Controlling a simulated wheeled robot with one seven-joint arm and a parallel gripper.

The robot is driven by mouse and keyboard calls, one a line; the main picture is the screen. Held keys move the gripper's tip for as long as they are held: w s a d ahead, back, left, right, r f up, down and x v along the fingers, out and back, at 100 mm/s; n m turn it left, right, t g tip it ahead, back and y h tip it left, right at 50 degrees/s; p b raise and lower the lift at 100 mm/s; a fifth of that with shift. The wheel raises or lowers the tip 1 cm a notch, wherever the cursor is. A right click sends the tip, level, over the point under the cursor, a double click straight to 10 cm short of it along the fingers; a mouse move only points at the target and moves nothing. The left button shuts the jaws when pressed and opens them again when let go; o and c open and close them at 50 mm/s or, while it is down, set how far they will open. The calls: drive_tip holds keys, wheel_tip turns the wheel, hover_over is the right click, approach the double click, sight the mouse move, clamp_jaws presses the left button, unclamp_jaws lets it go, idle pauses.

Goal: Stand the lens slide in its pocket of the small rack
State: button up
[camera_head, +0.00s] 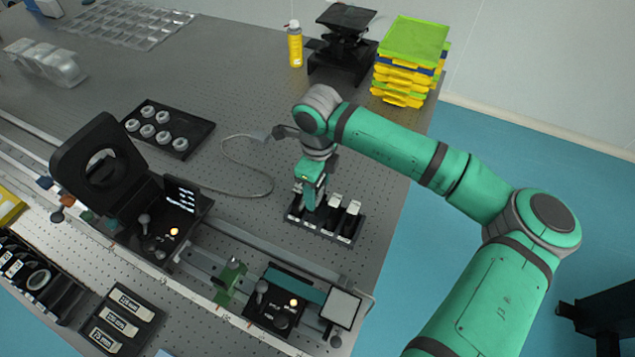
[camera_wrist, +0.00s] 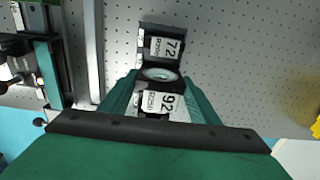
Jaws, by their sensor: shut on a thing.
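The small rack (camera_head: 322,232) is a low black holder near the right edge of the optical table. Two slides with white tops (camera_head: 353,207) stand in its right part. My gripper (camera_head: 311,206) points down over the rack's left part. In the wrist view its green fingers (camera_wrist: 160,105) are shut on the lens slide (camera_wrist: 160,103), whose white label reads sideways, with a round clear lens (camera_wrist: 160,74) just beyond it. Another labelled slide (camera_wrist: 165,47) lies past the lens. The fingers and arm hide the held slide's lower edge, so I cannot tell how deep it sits.
A rail (camera_head: 210,280) with a black control box (camera_head: 272,308) and a screen (camera_head: 341,307) runs in front of the rack. A thin cable (camera_head: 245,194) lies to its left. A lens tray (camera_head: 168,130) and an open-lidded device (camera_head: 100,165) stand farther left. Stacked trays (camera_head: 412,60) are at the back.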

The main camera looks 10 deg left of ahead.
sight(318, 201)
drive_tip(key=shift+f, duration=2.85)
drive_tip(key=shift+f, duration=0.2)
drive_tip(key=o, duration=1.3)
drive_tip(key=shift+r, duration=4.95)
drive_tip(key=shift+d, duration=0.1)
